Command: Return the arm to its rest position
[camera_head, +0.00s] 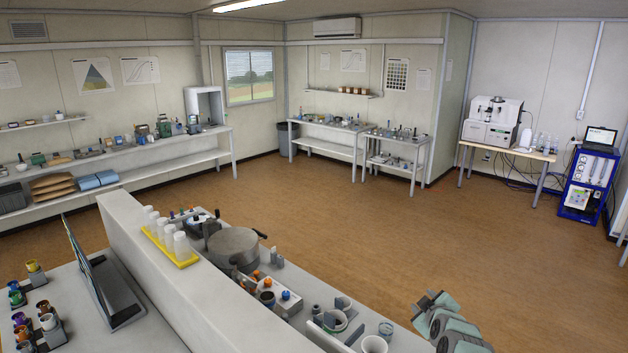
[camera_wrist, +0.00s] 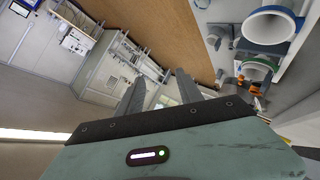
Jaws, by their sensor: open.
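My gripper (camera_wrist: 160,80) shows in the wrist view with its two dark grey fingers apart. Nothing is visible between them. It is clear of the bench things, which lie at the upper right of that view. In the head view, grey-green links of my arm rise at the bottom edge, right of the bench. I cannot make out the fingers there.
The bench holds a yellow rack (camera_head: 172,249) of white cups, a round grey device (camera_head: 233,246), a white cup (camera_head: 374,345) and a glass beaker (camera_head: 385,330). A raised white ledge (camera_head: 165,270) runs along it. Open brown floor (camera_head: 400,230) lies beyond.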

